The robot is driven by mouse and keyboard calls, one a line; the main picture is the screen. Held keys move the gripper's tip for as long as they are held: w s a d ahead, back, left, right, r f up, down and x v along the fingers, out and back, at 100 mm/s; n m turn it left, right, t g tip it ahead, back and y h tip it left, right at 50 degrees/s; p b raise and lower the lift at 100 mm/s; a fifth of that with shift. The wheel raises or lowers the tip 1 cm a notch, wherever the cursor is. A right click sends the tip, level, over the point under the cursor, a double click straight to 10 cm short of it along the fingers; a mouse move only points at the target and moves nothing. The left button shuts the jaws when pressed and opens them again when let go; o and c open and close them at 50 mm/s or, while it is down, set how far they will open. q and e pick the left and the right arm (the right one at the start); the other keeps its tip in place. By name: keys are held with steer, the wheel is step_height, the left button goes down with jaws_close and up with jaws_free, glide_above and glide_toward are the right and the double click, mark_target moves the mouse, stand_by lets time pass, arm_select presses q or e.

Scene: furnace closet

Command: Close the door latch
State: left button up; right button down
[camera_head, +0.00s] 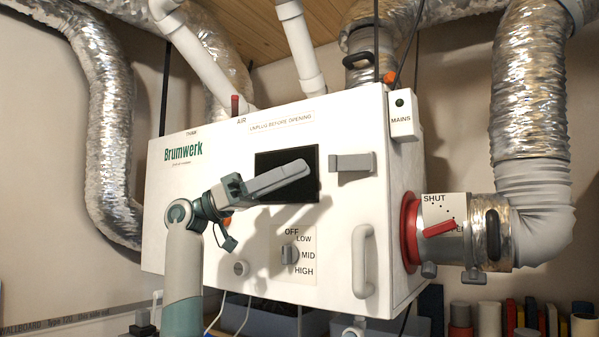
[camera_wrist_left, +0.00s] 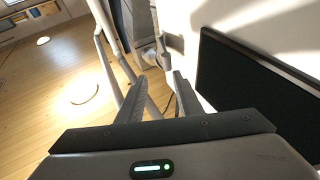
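The door latch (camera_head: 352,163) is a grey block with a flat bar, on the front of the white Brumwerk cabinet (camera_head: 215,255), just right of a dark window (camera_head: 270,162). My left gripper (camera_head: 303,168) is in front of the window, its fingers pointing right and slightly up, with its tips short of the latch. In the left wrist view the fingers (camera_wrist_left: 160,80) stand apart with nothing clearly held between them. The dark window (camera_wrist_left: 262,90) fills the right of that view. I cannot tell whether the latch is touched; it looks apart. My right gripper is out of view.
A white handle (camera_head: 363,262) sticks out at the cabinet's lower right. An OFF/LOW/MID/HIGH knob (camera_head: 289,254) is below the window. A red damper lever (camera_head: 439,229) is on the right duct. A MAINS box (camera_head: 403,115) hangs at the upper right corner.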

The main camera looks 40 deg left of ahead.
arm_select(q)
steer(key=w+a+b+v, duration=0.1)
steer(key=b+v, duration=0.1)
steer(key=v, duration=1.3)
steer(key=shift+w+a+f, duration=0.2)
steer(key=shift+w+a, duration=0.05)
stand_by(1.2)
steer(key=shift+r, duration=0.1)
stand_by(0.6)
